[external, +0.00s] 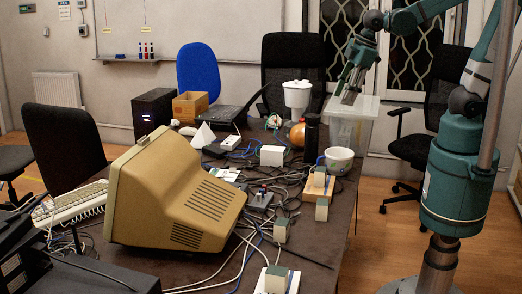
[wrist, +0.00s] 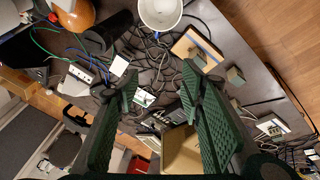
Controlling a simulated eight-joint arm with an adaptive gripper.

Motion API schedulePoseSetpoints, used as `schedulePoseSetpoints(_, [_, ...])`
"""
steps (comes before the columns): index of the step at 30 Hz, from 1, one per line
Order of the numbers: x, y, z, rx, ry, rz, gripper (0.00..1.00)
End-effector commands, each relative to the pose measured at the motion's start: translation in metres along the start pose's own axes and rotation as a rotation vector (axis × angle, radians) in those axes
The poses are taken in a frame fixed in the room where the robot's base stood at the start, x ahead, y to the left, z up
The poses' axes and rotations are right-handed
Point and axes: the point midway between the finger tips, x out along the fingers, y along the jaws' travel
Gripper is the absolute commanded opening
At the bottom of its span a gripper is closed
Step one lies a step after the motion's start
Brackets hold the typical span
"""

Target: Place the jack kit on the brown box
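The brown box (external: 190,106) is an open cardboard carton at the far left of the table, beside the black computer tower. No thing is plainly marked as the jack kit. Possible matches are the small grey-green blocks near the table's right edge: one on a wooden board (external: 318,180), one beside it (external: 321,210), and others nearer the camera (external: 280,230). The wooden board with its block shows in the wrist view (wrist: 197,52), right of my fingers. My gripper (external: 348,98) is open and empty, high above the table's far right; its spread fingers show in the wrist view (wrist: 159,84).
A beige monitor (external: 175,195) fills the near left of the table. Tangled cables cover the middle. A white bowl (external: 338,159), black bottle (external: 311,135), orange ball (external: 297,134), white pot (external: 297,95) and clear bin (external: 352,125) stand below or near my gripper. A laptop (external: 228,112) is by the carton.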

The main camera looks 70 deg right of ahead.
Motion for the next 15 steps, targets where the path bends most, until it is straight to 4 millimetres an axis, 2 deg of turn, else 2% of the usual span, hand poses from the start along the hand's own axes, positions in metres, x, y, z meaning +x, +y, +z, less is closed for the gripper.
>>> schedulePoseSetpoints(15, [-0.044,0.022,0.054,0.384,0.148,0.069,0.39])
